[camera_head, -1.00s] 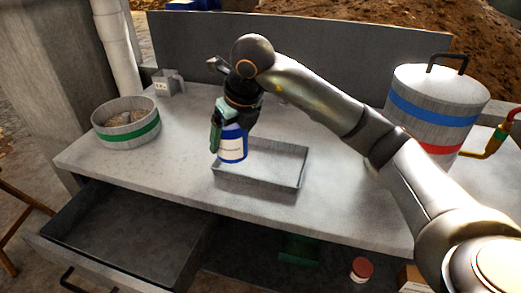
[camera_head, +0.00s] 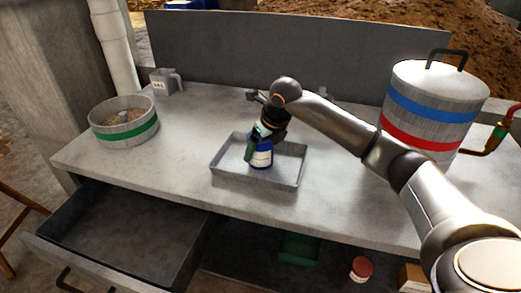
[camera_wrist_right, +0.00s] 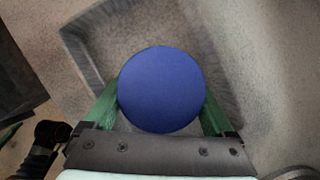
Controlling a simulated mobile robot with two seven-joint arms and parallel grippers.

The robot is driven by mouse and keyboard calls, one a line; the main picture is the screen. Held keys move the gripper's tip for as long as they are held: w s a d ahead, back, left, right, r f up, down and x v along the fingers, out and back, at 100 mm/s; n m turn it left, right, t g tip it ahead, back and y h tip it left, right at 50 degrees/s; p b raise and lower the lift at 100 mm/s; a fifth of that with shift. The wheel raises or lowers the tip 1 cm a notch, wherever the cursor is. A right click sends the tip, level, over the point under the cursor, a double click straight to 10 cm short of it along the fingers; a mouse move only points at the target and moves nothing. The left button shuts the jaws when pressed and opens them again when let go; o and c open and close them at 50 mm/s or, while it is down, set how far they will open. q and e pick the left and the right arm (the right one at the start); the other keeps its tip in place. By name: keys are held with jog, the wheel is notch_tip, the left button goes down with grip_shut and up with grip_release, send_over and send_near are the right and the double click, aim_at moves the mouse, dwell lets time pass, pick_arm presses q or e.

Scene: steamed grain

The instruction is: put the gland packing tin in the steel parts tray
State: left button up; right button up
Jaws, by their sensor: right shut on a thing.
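The gland packing tin (camera_head: 262,159) is a blue and white cylinder with a pale label. My right gripper (camera_head: 255,148) is shut on it, and the tin is upright within the outline of the steel parts tray (camera_head: 286,173). I cannot tell whether its base touches the tray floor. In the right wrist view, the tin's round blue top (camera_wrist_right: 161,89) sits between the green fingers, with the tray wall (camera_wrist_right: 88,62) around it.
A green-banded round tub (camera_head: 124,131) of grain and a grey jug (camera_head: 164,82) stand at the left. A large striped tank (camera_head: 432,105) stands at the right. A drawer (camera_head: 120,236) hangs open below the table. A red-lidded jar (camera_head: 361,268) is on the lower shelf.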

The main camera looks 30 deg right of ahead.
jog(key=shift+f, duration=0.2)
jog(key=o, duration=1.4)
jog(key=shift+r, duration=0.3)
jog(key=p+v, duration=0.1)
jog(key=v, duration=1)
jog(key=shift+s+r, duration=0.25)
